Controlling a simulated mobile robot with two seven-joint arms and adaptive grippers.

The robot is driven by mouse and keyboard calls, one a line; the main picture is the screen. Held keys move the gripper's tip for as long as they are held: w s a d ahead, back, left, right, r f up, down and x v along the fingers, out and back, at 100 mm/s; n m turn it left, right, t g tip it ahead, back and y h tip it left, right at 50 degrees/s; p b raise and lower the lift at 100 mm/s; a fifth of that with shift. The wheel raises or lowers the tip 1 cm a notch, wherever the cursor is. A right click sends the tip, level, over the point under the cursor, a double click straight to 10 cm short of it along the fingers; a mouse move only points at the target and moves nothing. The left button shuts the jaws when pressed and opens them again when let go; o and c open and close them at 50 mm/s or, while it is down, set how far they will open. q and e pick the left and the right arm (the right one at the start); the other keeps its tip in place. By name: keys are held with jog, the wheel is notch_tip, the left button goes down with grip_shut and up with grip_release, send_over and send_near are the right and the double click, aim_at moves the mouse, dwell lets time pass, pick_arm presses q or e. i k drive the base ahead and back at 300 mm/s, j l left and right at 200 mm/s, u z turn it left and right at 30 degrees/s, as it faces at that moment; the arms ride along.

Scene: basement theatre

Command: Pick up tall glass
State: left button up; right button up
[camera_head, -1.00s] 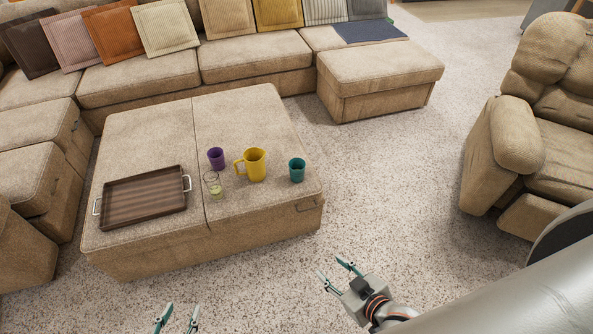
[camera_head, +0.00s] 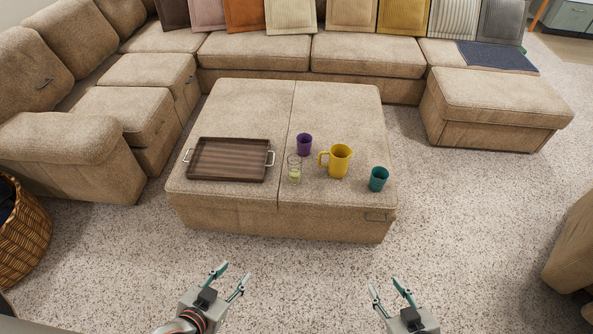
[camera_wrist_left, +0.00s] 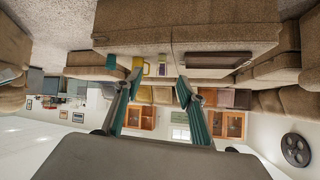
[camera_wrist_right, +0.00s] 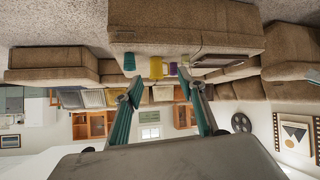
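A clear tall glass (camera_head: 294,169) with a yellowish-green lower part stands upright on the beige ottoman (camera_head: 230,105). It is between the tray and the yellow pitcher (camera_head: 340,161), just in front of the purple cup (camera_head: 304,144). A teal cup (camera_head: 378,179) stands to the right. My left gripper (camera_head: 235,276) is open and empty, above the carpet in front of the ottoman. My right gripper (camera_head: 388,287) is also open and empty, further right. Both are well apart from the glass.
A brown tray (camera_head: 228,160) with metal handles lies on the ottoman's left half. A sectional sofa (camera_head: 255,50) runs behind and left. A footstool (camera_head: 497,100) stands at right, a wicker basket (camera_head: 22,225) at far left. Carpet in front of the ottoman is clear.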

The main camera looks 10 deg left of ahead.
aim_at(294, 161)
jog(key=i+l+u, duration=0.15)
jog(key=l, duration=0.35)
jog(key=i+l+u, duration=0.2)
jog(key=l, duration=0.35)
jog(key=l+u, duration=0.15)
jog(key=l, duration=0.4)
jog(key=i+l+u, duration=0.2)
jog(key=l, duration=0.35)
jog(key=k, duration=0.1)
